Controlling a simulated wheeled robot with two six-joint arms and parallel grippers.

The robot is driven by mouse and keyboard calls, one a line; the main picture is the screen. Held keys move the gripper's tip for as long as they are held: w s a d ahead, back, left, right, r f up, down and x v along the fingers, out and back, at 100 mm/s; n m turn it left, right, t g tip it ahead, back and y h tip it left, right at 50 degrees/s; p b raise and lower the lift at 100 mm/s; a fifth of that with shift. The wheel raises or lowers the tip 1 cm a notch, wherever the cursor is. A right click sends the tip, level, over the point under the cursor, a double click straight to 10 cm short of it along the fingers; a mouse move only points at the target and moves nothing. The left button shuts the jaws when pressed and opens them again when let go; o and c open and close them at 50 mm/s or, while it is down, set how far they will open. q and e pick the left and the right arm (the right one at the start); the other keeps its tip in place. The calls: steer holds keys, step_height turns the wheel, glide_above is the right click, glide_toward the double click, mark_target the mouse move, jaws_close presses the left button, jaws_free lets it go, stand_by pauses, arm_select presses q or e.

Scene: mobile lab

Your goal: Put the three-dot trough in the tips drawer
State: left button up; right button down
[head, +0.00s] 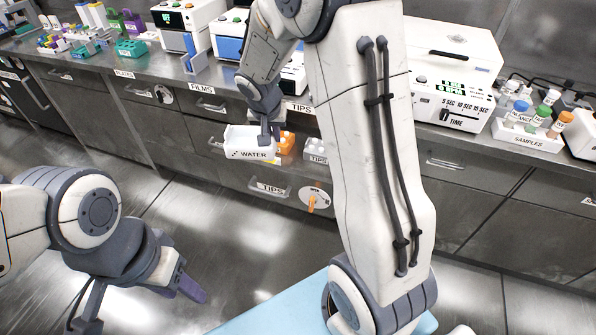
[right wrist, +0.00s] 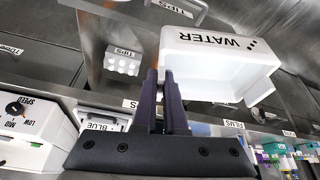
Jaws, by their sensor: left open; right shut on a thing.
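The white trough (head: 250,146) is marked WATER with small dark dots beside the word. It shows large in the right wrist view (right wrist: 215,62). My right gripper (head: 267,136) is shut on the trough's wall and holds it above the tips drawer (head: 291,190). In the right wrist view the gripper's dark fingers (right wrist: 165,82) are close together at the trough's edge. The tips drawer is pulled out, with a TIPS label on its front. My left gripper (head: 140,300) is open and empty at the lower left, away from the counter.
A white tip box (head: 316,150) and an orange box (head: 286,143) are in the drawer, the orange one partly hidden by the trough. The counter above holds machines, a timer device (head: 456,75) and a samples rack (head: 527,134). Other drawers look shut.

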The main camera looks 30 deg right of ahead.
steer(key=s+d+f+m+b, duration=0.1)
steer(key=d+f+b, duration=0.45)
steer(key=d, duration=0.35)
steer(key=s+d+f+m+b, duration=0.1)
steer(key=d+f+m+b, duration=0.1)
steer(key=d+f+b, duration=0.5)
steer(key=shift+g+h, duration=0.3)
steer(key=shift+h, duration=0.1)
steer(key=f, duration=0.2)
steer(key=d+f+b, duration=0.1)
steer(key=f, duration=0.5)
steer(key=shift+s+d+f+b, duration=0.15)
steer(key=shift+s+f+b, duration=0.1)
steer(key=shift+b, duration=0.1)
steer(key=shift+f+b, duration=0.65)
steer(key=shift+b, duration=0.15)
steer(key=c, duration=1)
jaws_free()
